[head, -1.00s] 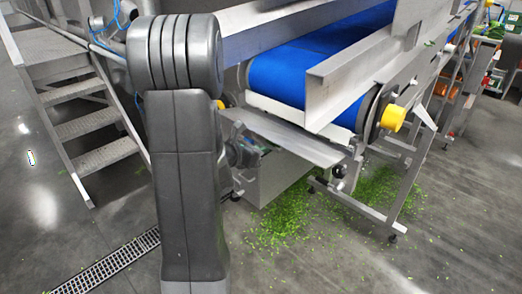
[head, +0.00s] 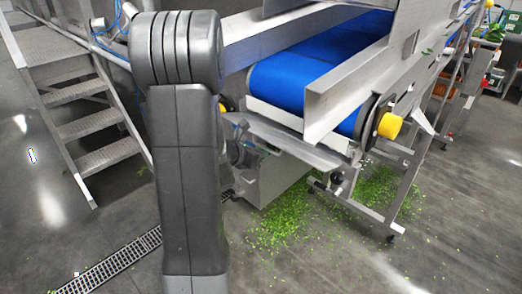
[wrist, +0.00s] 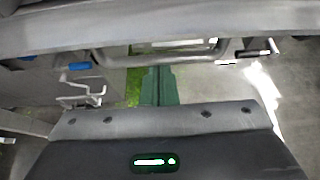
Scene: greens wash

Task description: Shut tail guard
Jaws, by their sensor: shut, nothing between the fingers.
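The tail guard (head: 300,148) is a grey metal plate below the tail end of the blue conveyor belt. It slopes in the head view, and its left part is hidden by my arm. In the wrist view the guard's long grey edge (wrist: 160,32) crosses the top, with a bar handle (wrist: 215,56) below it. My gripper (wrist: 158,72) has green fingers, shut and empty, with their tips close to the handle bar. I cannot tell whether they touch. In the head view my gripper is mostly hidden behind my arm.
The blue belt (head: 305,78) runs away to the right, with a yellow roller cap (head: 389,126) at its near corner. Green scraps (head: 285,222) lie under the frame. Metal steps (head: 88,125) stand at left. A floor drain (head: 115,265) crosses the open floor.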

